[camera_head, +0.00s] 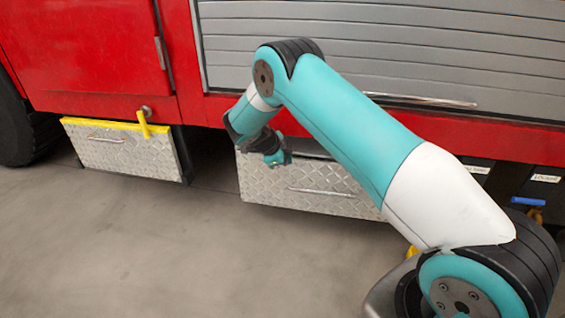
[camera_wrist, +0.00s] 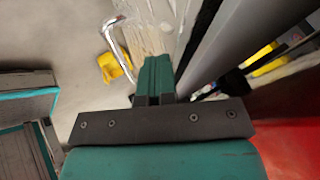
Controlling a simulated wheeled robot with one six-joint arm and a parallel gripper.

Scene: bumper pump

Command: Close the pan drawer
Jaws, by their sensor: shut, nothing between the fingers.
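Two diamond-plate metal drawers sit low under the red truck in the head view, and neither carries a readable name. The middle drawer (camera_head: 310,192) has a long bar handle and a dark gap along its top; it appears to stand out from the body. The left drawer (camera_head: 130,154) has a yellow top edge. My gripper (camera_head: 281,158) is just at the upper left part of the middle drawer; whether it touches cannot be told. In the wrist view my gripper (camera_wrist: 156,72) is shut and empty, in front of a pale metal panel (camera_wrist: 150,33) with a bar handle (camera_wrist: 117,45).
A yellow lever (camera_head: 144,122) hangs above the left drawer. A grey roller shutter (camera_head: 400,45) covers the upper body. Black boxes with labels (camera_head: 545,178) are at the right. A yellow object (camera_wrist: 113,67) lies near the handle in the wrist view. Grey floor is clear in front.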

